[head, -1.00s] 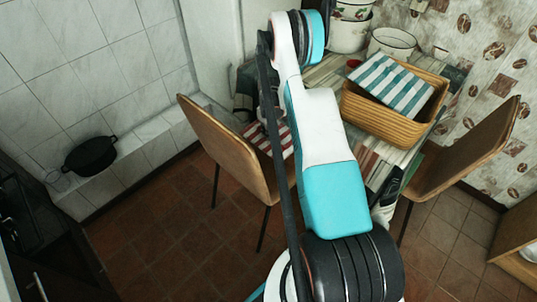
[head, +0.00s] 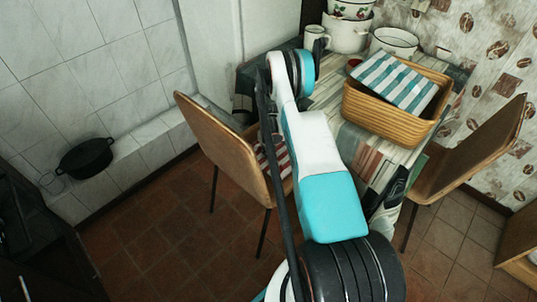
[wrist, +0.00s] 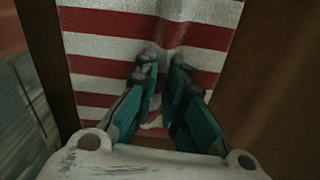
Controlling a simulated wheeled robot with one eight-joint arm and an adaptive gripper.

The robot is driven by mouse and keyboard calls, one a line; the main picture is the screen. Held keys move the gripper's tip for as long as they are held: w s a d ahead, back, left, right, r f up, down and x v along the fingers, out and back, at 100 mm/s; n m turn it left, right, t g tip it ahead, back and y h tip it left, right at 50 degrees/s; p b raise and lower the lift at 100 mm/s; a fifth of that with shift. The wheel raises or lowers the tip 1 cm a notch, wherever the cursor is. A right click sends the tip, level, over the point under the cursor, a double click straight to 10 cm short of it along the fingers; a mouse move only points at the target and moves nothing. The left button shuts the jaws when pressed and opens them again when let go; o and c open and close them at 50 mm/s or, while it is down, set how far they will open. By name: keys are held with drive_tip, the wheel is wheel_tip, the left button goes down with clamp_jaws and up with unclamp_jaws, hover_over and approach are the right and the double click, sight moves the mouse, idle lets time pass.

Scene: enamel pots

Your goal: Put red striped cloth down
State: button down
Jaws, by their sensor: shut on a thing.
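The red and white striped cloth (head: 284,160) shows in the head view behind the left chair's backrest, partly hidden by my arm. In the wrist view the cloth (wrist: 105,45) fills the middle, with a fold rising between my fingers. My gripper (wrist: 163,68) is shut on that fold. Brown wood-coloured surface shows on both sides of the cloth. I cannot tell whether the cloth rests fully on the chair seat or hangs just above it. My gripper is hidden in the head view.
The left chair (head: 225,145) stands against the table (head: 330,100). On the table are a wicker basket (head: 385,118) with a blue striped cloth (head: 395,80), enamel pots (head: 348,35) and a mug (head: 316,38). Another chair (head: 475,155) stands at right. A black pot (head: 86,158) sits on the left ledge.

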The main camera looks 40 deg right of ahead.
drive_tip(key=c, duration=1.7)
unclamp_jaws()
drive_tip(key=shift+o, duration=0.2)
wheel_tip(320, 180, up, 12)
drive_tip(key=p, duration=0.4)
drive_tip(key=shift+r, duration=0.1)
